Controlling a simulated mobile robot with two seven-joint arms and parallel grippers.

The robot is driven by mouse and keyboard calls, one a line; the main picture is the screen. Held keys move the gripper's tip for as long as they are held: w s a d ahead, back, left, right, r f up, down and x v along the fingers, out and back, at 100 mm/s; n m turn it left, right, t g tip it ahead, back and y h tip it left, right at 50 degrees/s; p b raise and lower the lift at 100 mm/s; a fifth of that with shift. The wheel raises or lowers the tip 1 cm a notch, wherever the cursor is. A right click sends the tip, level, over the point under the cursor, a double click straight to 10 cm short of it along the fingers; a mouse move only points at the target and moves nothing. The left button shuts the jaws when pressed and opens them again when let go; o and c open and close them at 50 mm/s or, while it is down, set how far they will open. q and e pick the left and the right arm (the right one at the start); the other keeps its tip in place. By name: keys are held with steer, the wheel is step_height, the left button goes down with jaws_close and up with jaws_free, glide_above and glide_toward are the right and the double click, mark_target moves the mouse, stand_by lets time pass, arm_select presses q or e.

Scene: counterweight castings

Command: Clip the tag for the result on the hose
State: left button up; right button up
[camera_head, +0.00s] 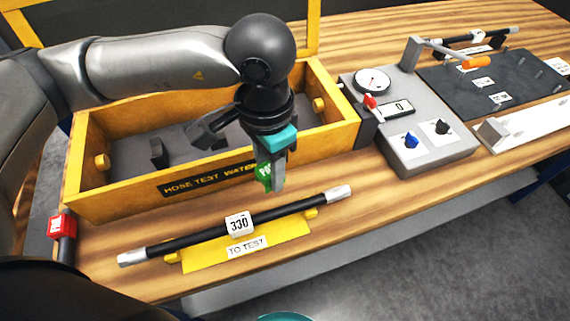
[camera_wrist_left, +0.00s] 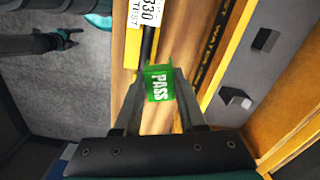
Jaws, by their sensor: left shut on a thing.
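My left gripper (camera_head: 273,182) is shut on a green tag (camera_head: 264,174) and holds it above the bench, behind the hose. In the left wrist view the tag (camera_wrist_left: 158,83) reads PASS and sits between both fingers. The black hose (camera_head: 285,209) has silver end fittings and rests on a yellow stand (camera_head: 208,254) marked TO TEST. A white label reading 330 (camera_head: 238,224) is on its middle. The green tag is apart from the hose in the head view. My right gripper (camera_wrist_left: 45,42) seems to show, dark and small, at the left wrist view's top left.
Behind the hose stands a yellow-walled trough (camera_head: 120,193) marked HOSE TEST WATER. A red tag (camera_head: 61,225) sits on a dark post at the left edge. A grey gauge box (camera_head: 425,160) with knobs and a dark board (camera_head: 515,75) stand right. Bare wood lies right of the hose.

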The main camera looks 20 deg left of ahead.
arm_select(q)
steer(key=shift+s+d+m, duration=0.45)
steer(key=shift+d+m, duration=0.15)
steer(key=shift+m, duration=0.3)
steer(key=shift+s+d+m+p, duration=0.2)
steer(key=shift+s+m+p, duration=0.15)
steer(key=shift+m, duration=0.15)
steer(key=shift+s+d+f+m, duration=0.1)
steer(key=shift+s+f+m, duration=0.05)
steer(key=shift+s+m, duration=0.15)
steer(key=shift+w, duration=0.1)
arm_select(e)
steer(key=shift+s+a+r, duration=0.3)
steer(key=shift+s+a, duration=0.15)
steer(key=shift+s, duration=0.05)
steer(key=shift+s+a+r, duration=0.25)
steer(key=shift+s+a, duration=0.2)
steer(key=shift+s, duration=0.05)
steer(key=shift+w, duration=0.1)
arm_select(q)
steer(key=shift+f+b, duration=0.15)
steer(key=shift+b, duration=0.6)
step_height(320, 180, down, 5)
steer(key=b, duration=0.6)
steer(key=shift+f, duration=0.1)
arm_select(e)
step_height(320, 180, down, 8)
steer(key=shift+w+d, duration=0.25)
steer(key=shift+d, duration=0.15)
